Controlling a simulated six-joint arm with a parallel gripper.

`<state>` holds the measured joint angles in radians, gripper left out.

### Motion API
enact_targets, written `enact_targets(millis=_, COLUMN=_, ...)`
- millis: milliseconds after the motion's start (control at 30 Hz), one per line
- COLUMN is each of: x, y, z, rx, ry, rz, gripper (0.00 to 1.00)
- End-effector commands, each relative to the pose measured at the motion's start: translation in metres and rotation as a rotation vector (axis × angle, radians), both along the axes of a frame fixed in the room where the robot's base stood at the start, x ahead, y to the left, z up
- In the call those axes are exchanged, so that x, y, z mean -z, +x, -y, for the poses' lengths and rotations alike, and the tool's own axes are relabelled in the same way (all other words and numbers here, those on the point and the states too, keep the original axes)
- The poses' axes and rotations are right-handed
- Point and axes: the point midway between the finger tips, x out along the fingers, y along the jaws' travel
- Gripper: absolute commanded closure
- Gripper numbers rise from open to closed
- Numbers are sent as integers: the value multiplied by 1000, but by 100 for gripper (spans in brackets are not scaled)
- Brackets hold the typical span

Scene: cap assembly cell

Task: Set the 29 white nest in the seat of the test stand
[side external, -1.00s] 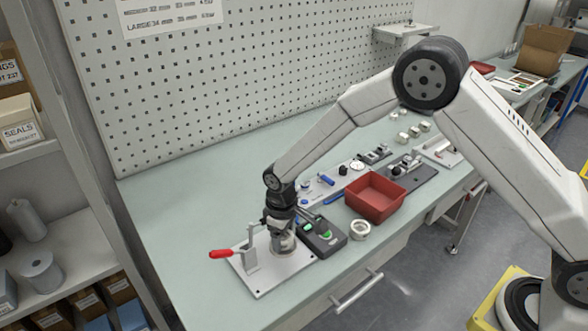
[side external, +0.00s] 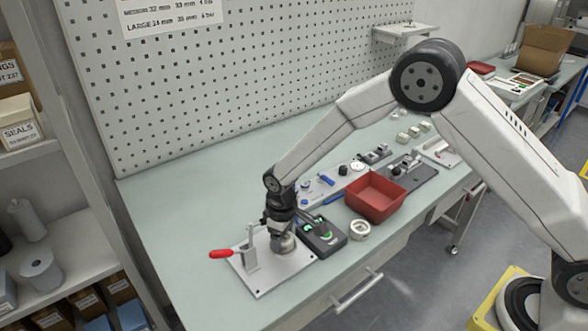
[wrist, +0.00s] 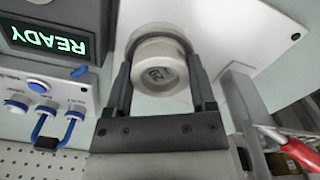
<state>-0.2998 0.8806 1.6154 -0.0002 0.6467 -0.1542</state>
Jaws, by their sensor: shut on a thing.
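The white nest (wrist: 160,76), with a dark number on its face that looks like 29, is between the two fingers of my gripper (wrist: 160,92) in the wrist view. My gripper is shut on it. In the side view my gripper (side external: 281,228) is low over the test stand's pale base plate (side external: 272,284). A pale round part lies directly behind the nest in the wrist view. The seat is largely hidden, and I cannot tell whether the nest is fully down in it. The stand's upright bracket (side external: 250,255) and red handle (side external: 221,254) are just left of my gripper.
A dark box with green lights (side external: 323,237) stands close to the right of the stand. A READY display (wrist: 48,42) shows in the wrist view. A white ring-shaped part (side external: 360,230) and a red bin (side external: 376,198) are further right. The bench left of the stand is clear.

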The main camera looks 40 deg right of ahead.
Motion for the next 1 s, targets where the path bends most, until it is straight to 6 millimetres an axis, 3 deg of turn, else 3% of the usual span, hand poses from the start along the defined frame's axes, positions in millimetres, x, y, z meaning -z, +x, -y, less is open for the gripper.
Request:
enact_targets(millis=333, x=2, y=0, z=0, rx=0, ry=0, rz=1, gripper=87)
enact_targets(millis=367, x=2, y=0, z=0, rx=0, ry=0, rz=1, gripper=19)
enact_targets(millis=400, x=2, y=0, z=0, rx=0, ry=0, rz=1, gripper=6)
enact_targets(millis=433, x=2, y=0, z=0, rx=0, ry=0, rz=1, gripper=0)
enact_targets(millis=767, x=0, y=-1, z=-1, rx=0, ry=0, rz=-1, gripper=0)
enact_targets(millis=1000, x=-15, y=0, z=0, rx=0, ry=0, rz=1, gripper=0)
